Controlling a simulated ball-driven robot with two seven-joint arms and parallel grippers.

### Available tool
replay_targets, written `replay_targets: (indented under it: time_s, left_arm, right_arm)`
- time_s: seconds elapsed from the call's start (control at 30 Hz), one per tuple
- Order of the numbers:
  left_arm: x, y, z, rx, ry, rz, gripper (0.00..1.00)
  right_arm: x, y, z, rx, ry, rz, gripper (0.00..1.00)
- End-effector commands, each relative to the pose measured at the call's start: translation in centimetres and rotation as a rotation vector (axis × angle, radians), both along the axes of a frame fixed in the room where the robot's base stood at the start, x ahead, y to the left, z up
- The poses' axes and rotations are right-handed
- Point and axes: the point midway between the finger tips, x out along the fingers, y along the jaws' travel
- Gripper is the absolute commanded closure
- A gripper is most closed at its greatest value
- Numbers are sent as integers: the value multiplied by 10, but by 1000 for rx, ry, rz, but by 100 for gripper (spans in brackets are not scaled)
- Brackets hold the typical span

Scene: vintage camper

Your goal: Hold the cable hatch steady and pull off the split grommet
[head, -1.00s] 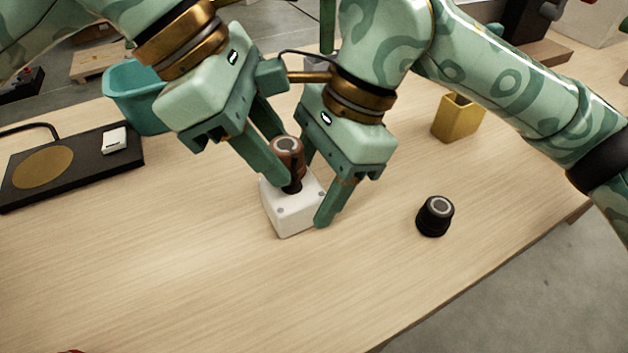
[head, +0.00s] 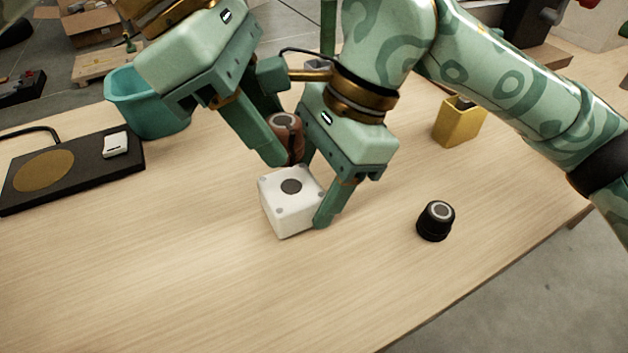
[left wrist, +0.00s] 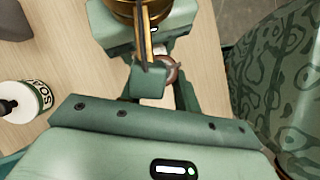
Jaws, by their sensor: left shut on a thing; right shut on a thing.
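The cable hatch (head: 285,213) is a white block on the wooden table, with a dark round spot on its top face. My right gripper (head: 314,190) is shut on it, one finger showing on its right side. The split grommet (head: 287,122) is a brown-red cylinder with a grey top and a dark lower part. My left gripper (head: 282,148) is shut on it and holds it above the hatch's far edge, clear of the top. In the left wrist view the grommet (left wrist: 172,72) is partly hidden behind a finger.
A black ribbed cap (head: 436,222) stands to the right. A yellow bin (head: 458,124) is at the back right. A teal bucket (head: 143,112) and a black pad with a gold disc (head: 75,165) are at the left. The front of the table is clear.

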Motion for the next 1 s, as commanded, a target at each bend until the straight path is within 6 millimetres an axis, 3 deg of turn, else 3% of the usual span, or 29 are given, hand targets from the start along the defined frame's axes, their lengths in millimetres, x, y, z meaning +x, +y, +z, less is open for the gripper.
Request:
replay_targets:
  time_s: [0.03, 0.07, 0.1, 0.17, 0.77, 1.0]
  left_arm:
    - [-1, -6, 15, -38, -40, -20, 97]
    - [-1, -6, 15, -38, -40, -20, 97]
    - [-1, -6, 15, -38, -40, -20, 97]
    - [-1, -6, 15, -38, -40, -20, 97]
    - [-1, -6, 15, -38, -40, -20, 97]
    - [-1, -6, 15, -37, -39, -19, 97]
  right_arm:
    - [-5, 0, -14, -29, 29, 2, 74]
    - [-5, 0, -14, -29, 29, 2, 74]
    - [-5, 0, -14, -29, 29, 2, 33]
    - [-5, 0, -14, -29, 29, 2, 18]
    - [-4, -1, -10, -30, 28, 1, 18]
    - [4, -16, 27, -28, 24, -3, 18]
